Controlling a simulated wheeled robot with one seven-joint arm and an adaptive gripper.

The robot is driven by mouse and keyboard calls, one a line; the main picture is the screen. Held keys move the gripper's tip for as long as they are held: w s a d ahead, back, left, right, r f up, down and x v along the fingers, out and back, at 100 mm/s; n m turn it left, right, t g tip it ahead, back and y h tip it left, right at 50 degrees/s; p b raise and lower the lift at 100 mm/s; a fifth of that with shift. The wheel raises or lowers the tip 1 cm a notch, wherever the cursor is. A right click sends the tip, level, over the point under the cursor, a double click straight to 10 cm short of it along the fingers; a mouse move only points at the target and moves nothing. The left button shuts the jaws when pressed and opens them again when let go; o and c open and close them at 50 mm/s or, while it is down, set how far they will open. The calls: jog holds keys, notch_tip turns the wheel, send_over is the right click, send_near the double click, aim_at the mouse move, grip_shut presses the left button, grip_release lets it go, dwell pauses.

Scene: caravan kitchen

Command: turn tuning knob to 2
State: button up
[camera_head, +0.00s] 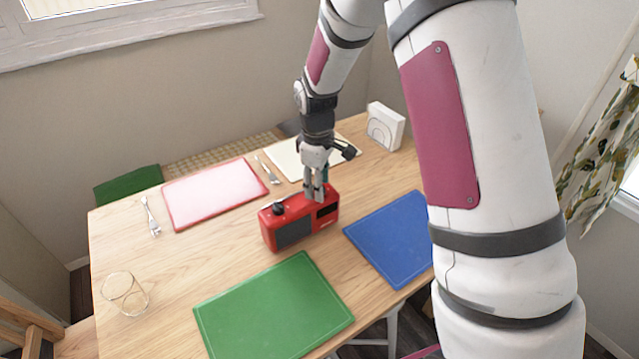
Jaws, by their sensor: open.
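A red radio (267,233) stands upright on the wooden table, with a dark grille on its front. A black knob (279,209) sits on the left part of its top. My gripper (315,197) points down at the right part of the radio's top, to the right of that knob. Its fingers are open and close to the top surface or touching it; I cannot tell which. The fingers cover part of the radio's top, so anything between them is hidden. The number markings are too small to read.
A green mat (272,310) lies in front of the radio, a blue mat (395,240) at right, a red-edged mat (215,192) behind left and a cream mat (288,160) behind. A glass (126,294) stands front left. A white holder (385,127) stands at the back right.

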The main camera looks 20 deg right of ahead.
jog(key=shift+f, duration=0.2)
grip_shut()
dwell(0.3)
